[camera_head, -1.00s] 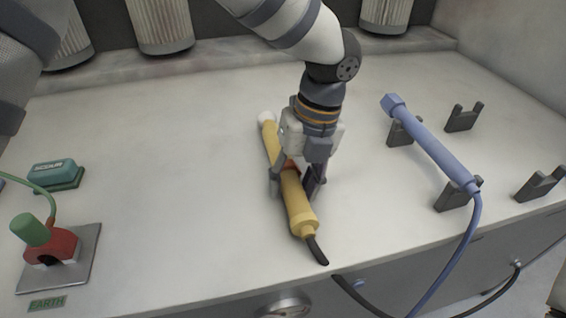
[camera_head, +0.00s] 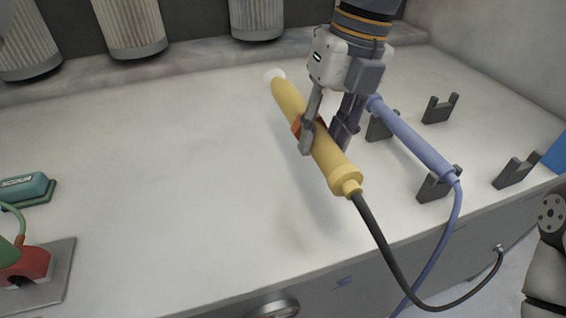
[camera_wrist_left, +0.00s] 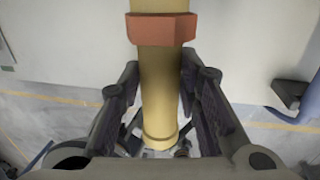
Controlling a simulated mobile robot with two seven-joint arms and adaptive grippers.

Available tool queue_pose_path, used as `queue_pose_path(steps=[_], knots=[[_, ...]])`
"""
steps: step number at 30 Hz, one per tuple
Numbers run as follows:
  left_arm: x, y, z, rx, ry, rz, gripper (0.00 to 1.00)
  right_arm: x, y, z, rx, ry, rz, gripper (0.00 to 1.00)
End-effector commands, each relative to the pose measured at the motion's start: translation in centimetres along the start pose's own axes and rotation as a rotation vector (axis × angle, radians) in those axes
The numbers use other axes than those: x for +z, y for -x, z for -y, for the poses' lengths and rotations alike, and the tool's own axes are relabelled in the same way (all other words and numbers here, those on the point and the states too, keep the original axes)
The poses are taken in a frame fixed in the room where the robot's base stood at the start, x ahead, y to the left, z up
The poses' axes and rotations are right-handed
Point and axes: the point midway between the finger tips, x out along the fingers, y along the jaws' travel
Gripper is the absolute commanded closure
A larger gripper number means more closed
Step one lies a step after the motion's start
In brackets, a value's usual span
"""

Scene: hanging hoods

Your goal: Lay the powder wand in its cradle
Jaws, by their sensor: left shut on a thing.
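The powder wand (camera_head: 336,160) is a yellow rod with a pale tip, an orange collar and a black cable at its near end. My left gripper (camera_head: 323,138) is shut on it near the collar and holds it above the bench, its shadow below. In the left wrist view the wand (camera_wrist_left: 160,95) runs between the two fingers. An empty cradle of two dark forked supports, the far one (camera_head: 438,110) and the near one (camera_head: 515,171), stands at the right of the bench. My right gripper is out of view.
A blue wand (camera_head: 415,138) rests in the neighbouring forked supports (camera_head: 437,188), between my held wand and the empty cradle. Its blue cable (camera_head: 452,225) hangs over the front edge.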

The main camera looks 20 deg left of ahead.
Motion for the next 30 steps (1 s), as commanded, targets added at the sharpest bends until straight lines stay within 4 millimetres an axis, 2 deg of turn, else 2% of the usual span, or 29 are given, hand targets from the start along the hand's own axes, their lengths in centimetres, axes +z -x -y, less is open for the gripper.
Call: queue_pose_path(steps=[1, 3, 9, 21, 30], knots=[[-0.6, 0.0, 1.7, 0.007, -0.004, -0.008, 1.00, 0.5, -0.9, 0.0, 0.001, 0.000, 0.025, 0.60], [-1.2, 1.1, 3.1, 0.008, -0.004, -0.010, 1.00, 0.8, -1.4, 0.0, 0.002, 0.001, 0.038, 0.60], [-2.2, 3.2, 5.3, 0.007, -0.001, -0.007, 1.00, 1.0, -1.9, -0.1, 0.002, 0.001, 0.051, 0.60], [-2.5, 6.8, 5.1, 0.001, 0.000, 0.000, 1.00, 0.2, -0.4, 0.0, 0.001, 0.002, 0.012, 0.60], [-2.5, 8.6, 4.8, 0.003, 0.000, -0.002, 1.00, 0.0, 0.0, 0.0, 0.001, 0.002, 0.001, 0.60]])
